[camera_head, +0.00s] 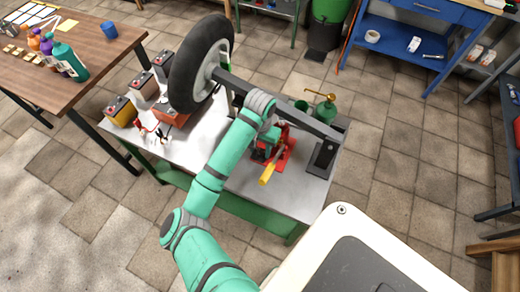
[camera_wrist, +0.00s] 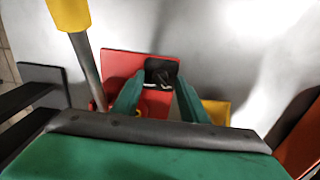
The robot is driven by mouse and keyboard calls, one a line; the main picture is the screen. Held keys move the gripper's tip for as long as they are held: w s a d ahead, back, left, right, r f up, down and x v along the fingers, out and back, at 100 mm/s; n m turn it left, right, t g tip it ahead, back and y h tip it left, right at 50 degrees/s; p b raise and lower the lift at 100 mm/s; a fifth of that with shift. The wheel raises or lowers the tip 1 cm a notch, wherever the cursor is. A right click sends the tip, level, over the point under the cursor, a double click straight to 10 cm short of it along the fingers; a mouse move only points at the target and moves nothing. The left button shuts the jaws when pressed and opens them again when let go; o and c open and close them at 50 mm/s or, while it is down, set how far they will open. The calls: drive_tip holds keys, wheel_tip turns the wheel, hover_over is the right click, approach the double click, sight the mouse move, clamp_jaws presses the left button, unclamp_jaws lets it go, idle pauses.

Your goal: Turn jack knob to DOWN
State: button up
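The red jack (camera_head: 284,158) stands on the grey-topped work table, with its yellow-gripped handle (camera_head: 267,175) sticking out toward me. In the wrist view the jack's red body (camera_wrist: 120,66) is in the middle, and the handle's yellow grip (camera_wrist: 68,12) is at the upper left. A small black knob (camera_wrist: 161,68) with pale marks sits on the red body. My gripper (camera_wrist: 160,88) is open, its two green fingers spread around the knob's near side. I cannot tell whether they touch it. In the head view my arm partly hides the jack, and the knob is not discernible.
A wheel (camera_head: 202,62) on a dark bar stands over the table (camera_head: 218,128), left of the jack. Several batteries (camera_head: 121,111) stand at the left end. A green oil can (camera_head: 324,110) is behind the jack. A yellow part (camera_wrist: 217,111) lies beside the right finger.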

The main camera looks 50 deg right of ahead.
drive_tip(key=shift+f, duration=0.4)
drive_tip(key=shift+c, duration=0.6)
clamp_jaws()
